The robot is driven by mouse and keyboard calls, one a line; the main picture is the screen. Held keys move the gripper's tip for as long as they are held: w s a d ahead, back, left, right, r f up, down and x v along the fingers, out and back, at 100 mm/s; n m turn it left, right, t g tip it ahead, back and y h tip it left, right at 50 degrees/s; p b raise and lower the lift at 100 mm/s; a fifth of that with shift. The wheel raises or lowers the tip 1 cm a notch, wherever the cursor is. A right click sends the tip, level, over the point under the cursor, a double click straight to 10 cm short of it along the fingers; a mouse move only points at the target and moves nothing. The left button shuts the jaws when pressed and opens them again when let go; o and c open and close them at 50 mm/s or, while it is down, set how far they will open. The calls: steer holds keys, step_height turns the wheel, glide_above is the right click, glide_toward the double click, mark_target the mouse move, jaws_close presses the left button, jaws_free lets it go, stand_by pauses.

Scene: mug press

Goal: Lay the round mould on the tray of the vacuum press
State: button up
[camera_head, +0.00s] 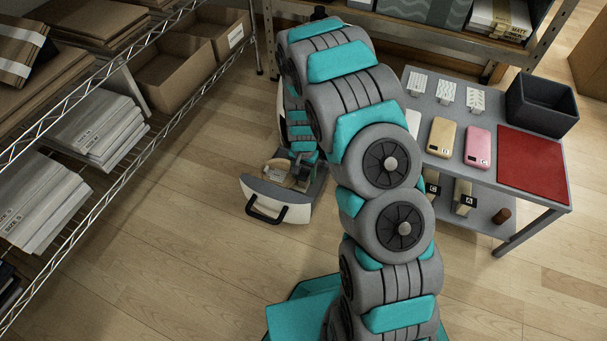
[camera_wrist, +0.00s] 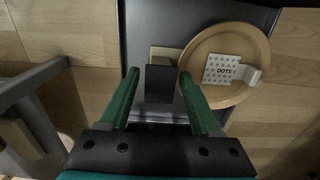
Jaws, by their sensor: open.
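The vacuum press, white and grey with a black front handle (camera_head: 264,213), stands low on the floor left of my arm. In the wrist view my gripper (camera_wrist: 158,84) is open, its two green fingers apart. A small black block (camera_wrist: 160,85) shows between the fingers, with a tan piece behind it; contact cannot be told. A round tan disc with a raised rim (camera_wrist: 258,88), perhaps the round mould, is just right of the right finger. The grey surface of the press (camera_wrist: 225,14) lies beneath. My arm hides part of the press in the head view.
A grey table (camera_head: 540,196) at right holds phone cases, pattern cards, a red mat (camera_head: 532,165) and a dark box (camera_head: 541,105). Its lower shelf holds labelled tan pieces and a brown cylinder (camera_head: 501,215). Wire shelves stand at left. The floor in front of the press is clear.

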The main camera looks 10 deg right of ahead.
steer(key=shift+r, duration=0.1)
steer(key=s+r+n+p, duration=0.1)
steer(key=s+r, duration=0.3)
steer(key=r, duration=0.7)
steer(key=s+r+n, duration=0.1)
steer(key=s+r, duration=0.3)
steer(key=r, duration=0.8)
steer(key=s+r+n, duration=0.1)
steer(key=s+r, duration=0.3)
steer(key=s, duration=0.5)
steer(key=s+r+n+g, duration=0.1)
steer(key=s+r, duration=0.3)
steer(key=s, duration=0.5)
steer(key=s+r+n, duration=0.3)
steer(key=s+r, duration=0.1)
steer(key=s, duration=0.5)
steer(key=shift+s+d+g, duration=0.3)
steer(key=shift+s+g, duration=0.05)
steer(key=shift+g, duration=0.05)
steer(key=shift+r, duration=0.1)
steer(key=shift+c, duration=0.3)
